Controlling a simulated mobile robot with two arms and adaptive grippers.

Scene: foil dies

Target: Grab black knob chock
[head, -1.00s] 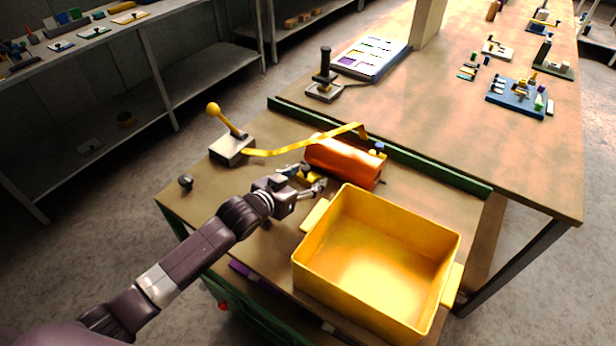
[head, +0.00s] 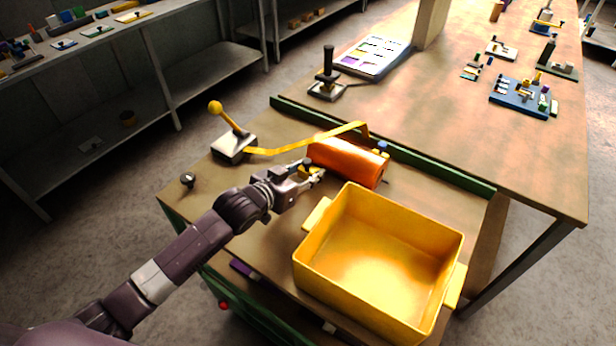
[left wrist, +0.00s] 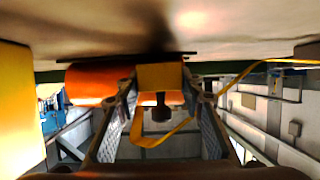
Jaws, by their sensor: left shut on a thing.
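The black knob chock, a yellow block with a dark knob, is between the fingers of my left gripper (head: 312,172). In the left wrist view the yellow block (left wrist: 160,77) and its black knob (left wrist: 161,113) show between both fingers, which are shut on it. In the head view the chock (head: 308,169) is mostly hidden by the gripper. It is close beside the near left end of the orange roll (head: 345,161); I cannot tell whether it touches the roll or the bench. My right gripper is not in view.
A yellow bin (head: 310,271) stands just right of the gripper. A blue-knobbed piece (head: 382,147) is at the roll's far side. A yellow strip (head: 290,151) runs behind the gripper, near a yellow-handled lever (head: 228,118). A small dark knob (head: 188,179) sits at the bench's left.

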